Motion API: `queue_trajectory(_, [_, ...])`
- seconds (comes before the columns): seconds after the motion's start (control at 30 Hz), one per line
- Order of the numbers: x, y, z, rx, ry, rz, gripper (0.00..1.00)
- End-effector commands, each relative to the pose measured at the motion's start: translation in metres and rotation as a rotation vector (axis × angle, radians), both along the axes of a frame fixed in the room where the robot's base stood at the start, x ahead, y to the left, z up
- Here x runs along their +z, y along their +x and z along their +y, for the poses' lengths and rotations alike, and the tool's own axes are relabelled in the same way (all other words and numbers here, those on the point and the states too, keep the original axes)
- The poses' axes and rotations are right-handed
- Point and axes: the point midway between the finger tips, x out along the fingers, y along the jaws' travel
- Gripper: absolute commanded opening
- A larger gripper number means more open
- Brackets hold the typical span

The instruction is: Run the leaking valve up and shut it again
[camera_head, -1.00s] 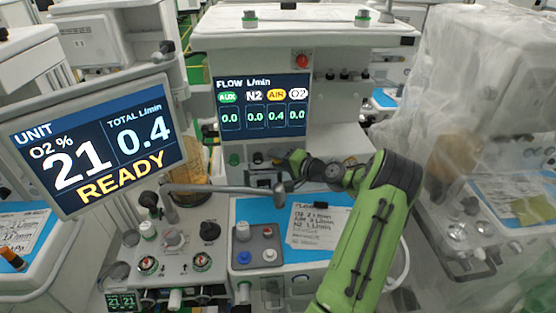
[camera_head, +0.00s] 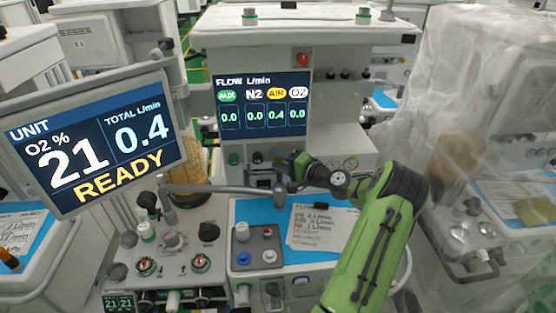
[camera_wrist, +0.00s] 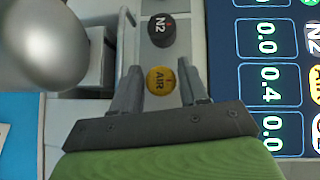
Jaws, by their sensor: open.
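The yellow AIR knob (camera_wrist: 161,81) lies between the two fingers of my gripper (camera_wrist: 160,74) in the wrist view. The fingers are apart, with a gap visible on either side of the knob. The black N2 knob (camera_wrist: 161,32) sits just beyond the fingertips. In the head view my gripper (camera_head: 290,168) is at the knob row under the flow screen (camera_head: 263,103), and it hides the AIR knob there. The screen reads 0.4 under AIR and 0.0 under AUX, N2 and O2.
The tilted unit screen (camera_head: 95,145) reads O2 21%, total 0.4, READY. A grey metal arm (camera_head: 225,189) crosses just below the knob row; a blurred round metal part (camera_wrist: 42,42) is close in the wrist view. A plastic-draped cart (camera_head: 475,120) stands at right.

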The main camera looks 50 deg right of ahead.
Motion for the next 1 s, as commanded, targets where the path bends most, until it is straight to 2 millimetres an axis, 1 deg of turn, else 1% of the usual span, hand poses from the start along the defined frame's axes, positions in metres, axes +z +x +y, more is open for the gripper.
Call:
queue_trajectory(0.17, [0.003,-0.041,-0.005,-0.007,0.001,0.002,0.44])
queue_trajectory(0.4, [0.011,-0.109,-0.01,-0.007,0.0,0.0,0.44])
queue_trajectory(0.53, [0.013,-0.136,-0.012,-0.006,0.0,0.0,0.44])
queue_trajectory(0.6, [0.015,-0.145,-0.013,-0.004,0.001,0.0,0.44])
queue_trajectory(0.7, [0.015,-0.151,-0.013,-0.002,0.001,0.0,0.44])
queue_trajectory(1.0, [0.015,-0.152,-0.012,-0.001,0.001,0.0,0.44])
